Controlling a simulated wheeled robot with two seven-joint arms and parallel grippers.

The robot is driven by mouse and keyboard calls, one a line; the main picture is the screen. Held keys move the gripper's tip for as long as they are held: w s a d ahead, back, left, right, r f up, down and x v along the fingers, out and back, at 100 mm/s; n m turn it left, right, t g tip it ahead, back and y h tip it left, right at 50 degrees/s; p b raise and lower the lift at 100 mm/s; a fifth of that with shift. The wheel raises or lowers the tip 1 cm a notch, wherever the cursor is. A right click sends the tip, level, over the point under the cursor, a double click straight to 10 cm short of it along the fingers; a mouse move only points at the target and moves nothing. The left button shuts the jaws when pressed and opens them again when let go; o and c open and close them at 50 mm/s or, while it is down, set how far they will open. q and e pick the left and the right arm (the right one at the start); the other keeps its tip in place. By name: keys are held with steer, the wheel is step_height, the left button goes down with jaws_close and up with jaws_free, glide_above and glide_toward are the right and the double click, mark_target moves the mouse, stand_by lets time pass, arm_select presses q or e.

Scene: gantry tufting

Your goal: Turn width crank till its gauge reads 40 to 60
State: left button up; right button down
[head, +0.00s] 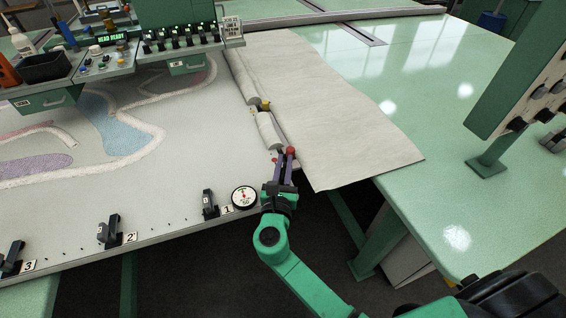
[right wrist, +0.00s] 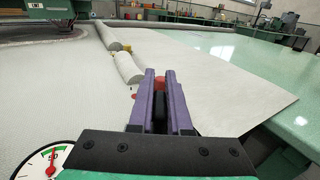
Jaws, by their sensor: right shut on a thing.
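The width crank's red knob (head: 290,150) is at the mat frame's right corner, between the fingers of my right gripper (head: 284,163). In the right wrist view the purple fingers (right wrist: 160,98) are closed around a dark part of the crank, with the red knob (right wrist: 158,80) showing beyond it. The crank's lower part is hidden by the fingers. A round white gauge (head: 244,197) sits just left of my gripper; its red needle points about upward. The gauge (right wrist: 43,162) is cut off in the right wrist view, and its exact reading is too small to tell. My left gripper is not in view.
Black clamps numbered 1 (head: 209,204), 2 (head: 109,231) and 3 (head: 12,258) line the frame's front edge. A white cloth (head: 320,110) overhangs the green table (head: 450,170) at right. A control panel (head: 535,95) stands far right.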

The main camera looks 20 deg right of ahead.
stand_by(0.4)
steer(key=c, duration=0.9)
jaws_free()
steer(key=shift+o, duration=0.2)
steer(key=shift+s, duration=0.1)
steer(key=b+v, duration=0.2)
steer(key=v, duration=1.2)
steer(key=shift+a, duration=0.25)
